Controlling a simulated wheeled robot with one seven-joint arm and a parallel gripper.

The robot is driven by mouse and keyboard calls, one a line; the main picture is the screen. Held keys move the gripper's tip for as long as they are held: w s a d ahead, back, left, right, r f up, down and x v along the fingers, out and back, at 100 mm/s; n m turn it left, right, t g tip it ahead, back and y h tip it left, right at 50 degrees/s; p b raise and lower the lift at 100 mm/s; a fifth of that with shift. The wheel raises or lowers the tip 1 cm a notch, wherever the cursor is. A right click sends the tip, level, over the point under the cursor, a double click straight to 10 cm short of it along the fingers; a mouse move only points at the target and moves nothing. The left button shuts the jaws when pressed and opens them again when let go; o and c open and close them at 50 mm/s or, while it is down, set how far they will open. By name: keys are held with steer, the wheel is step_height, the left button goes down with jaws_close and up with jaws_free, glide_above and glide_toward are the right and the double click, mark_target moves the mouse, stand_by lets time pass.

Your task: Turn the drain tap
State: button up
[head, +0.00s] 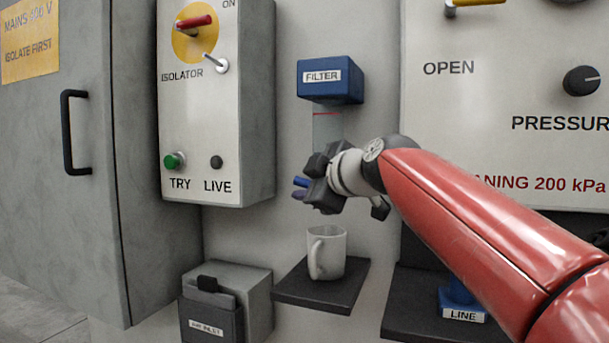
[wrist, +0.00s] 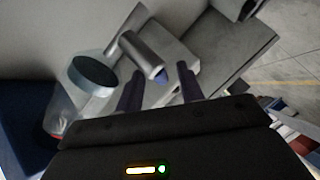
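The filter has a blue head (head: 325,80) on the wall and a clear bowl (head: 327,124) below it. In the wrist view the bowl's dark round bottom (wrist: 93,72) shows at left. A grey metal cylinder, apparently the drain tap (wrist: 139,54), sticks out with a bluish end beside the bowl's bottom. My gripper (head: 300,188) is in front of the bowl's lower part and hides the tap in the head view. In the wrist view my gripper (wrist: 160,72) is open, its two dark fingers either side of the cylinder's end. I cannot tell whether either finger touches it.
A white mug (head: 327,255) stands on a dark shelf (head: 315,298) below my gripper. An isolator box (head: 216,110) is at left, above a grey air inlet box (head: 250,290). A pressure panel (head: 470,100) is at right. Bare wall shows between the isolator box and filter.

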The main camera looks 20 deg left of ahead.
steer(key=shift+x, duration=0.85)
jaws_close()
